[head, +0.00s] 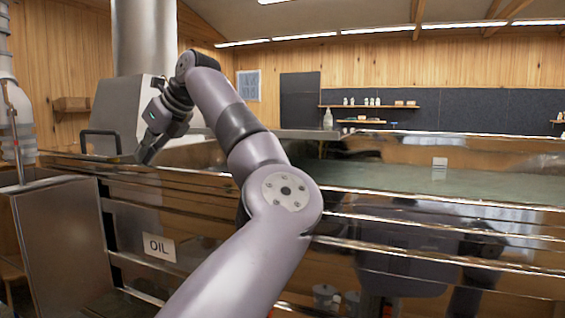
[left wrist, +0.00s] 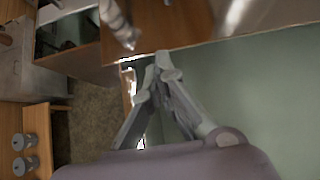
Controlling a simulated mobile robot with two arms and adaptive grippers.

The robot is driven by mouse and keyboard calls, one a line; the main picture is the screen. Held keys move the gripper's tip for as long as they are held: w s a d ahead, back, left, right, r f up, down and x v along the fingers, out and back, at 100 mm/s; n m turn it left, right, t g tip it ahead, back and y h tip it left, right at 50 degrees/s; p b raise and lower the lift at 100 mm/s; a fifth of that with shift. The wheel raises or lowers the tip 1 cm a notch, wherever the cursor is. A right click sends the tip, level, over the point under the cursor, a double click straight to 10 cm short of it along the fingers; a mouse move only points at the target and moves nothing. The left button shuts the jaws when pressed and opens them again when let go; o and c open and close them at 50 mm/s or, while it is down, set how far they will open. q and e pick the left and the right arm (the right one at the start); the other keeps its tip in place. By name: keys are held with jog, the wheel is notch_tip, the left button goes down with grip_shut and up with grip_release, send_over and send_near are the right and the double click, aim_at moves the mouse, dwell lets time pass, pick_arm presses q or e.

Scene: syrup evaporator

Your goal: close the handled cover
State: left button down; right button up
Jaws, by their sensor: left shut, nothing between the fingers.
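The handled cover seems to be the pale grey metal panel (head: 122,108) at the foot of the round stack in the head view. It stands raised and tilted. A black bar handle (head: 101,133) shows at its lower left. My left gripper (head: 147,156) is to the right of the handle, pointing down, with a visible gap in the picture between them. In the left wrist view its fingertips (left wrist: 164,60) meet and hold nothing. The cover is not clearly recognisable there. My left arm hides part of the evaporator. My right gripper is not in view.
The long shiny evaporator pan (head: 430,203) runs across to the right, with an OIL label (head: 159,247) on its side. An open metal box (head: 60,235) and a pale vertical pipe (head: 14,120) stand at the left. Two canisters (left wrist: 25,153) show in the wrist view.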

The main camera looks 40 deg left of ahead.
pick_arm(q)
jog(key=v, duration=1.2)
